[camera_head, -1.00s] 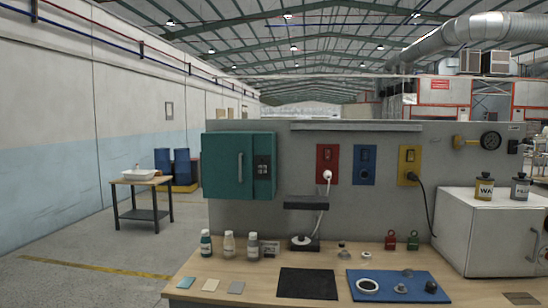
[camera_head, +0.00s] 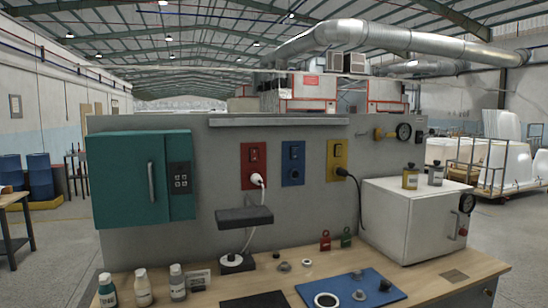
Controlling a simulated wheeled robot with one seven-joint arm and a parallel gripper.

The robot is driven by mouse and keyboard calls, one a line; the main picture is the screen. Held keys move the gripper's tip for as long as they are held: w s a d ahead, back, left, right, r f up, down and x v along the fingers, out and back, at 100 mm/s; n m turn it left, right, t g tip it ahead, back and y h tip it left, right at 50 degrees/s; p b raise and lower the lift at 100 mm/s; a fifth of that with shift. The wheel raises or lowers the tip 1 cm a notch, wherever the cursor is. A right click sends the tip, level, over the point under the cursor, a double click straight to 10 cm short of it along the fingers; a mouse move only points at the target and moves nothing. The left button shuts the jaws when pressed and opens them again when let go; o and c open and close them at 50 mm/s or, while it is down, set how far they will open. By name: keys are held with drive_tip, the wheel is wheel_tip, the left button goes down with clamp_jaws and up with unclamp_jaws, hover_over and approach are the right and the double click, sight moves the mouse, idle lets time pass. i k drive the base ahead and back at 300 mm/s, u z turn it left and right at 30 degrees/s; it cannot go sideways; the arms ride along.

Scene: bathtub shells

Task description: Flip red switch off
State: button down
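The red switch plate (camera_head: 254,166) is mounted on the grey panel above the workbench, left of the blue and yellow plates. It has a dark rocker switch (camera_head: 254,153) in its upper part; its position is too small to tell. A white plug (camera_head: 257,180) sits in the lower part of the red plate, with a white cable running down. My gripper is not in view.
A blue switch plate (camera_head: 292,163) and a yellow plate (camera_head: 337,158) with a black plug are beside it. A teal cabinet (camera_head: 125,178) is at left, a black shelf (camera_head: 244,217) juts out below, and a white oven (camera_head: 405,220) stands at right. The wooden bench (camera_head: 440,283) spans the front.

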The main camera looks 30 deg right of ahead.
sight(255, 152)
drive_tip(key=z, duration=0.45)
drive_tip(key=i, duration=0.4)
drive_tip(key=z, duration=0.35)
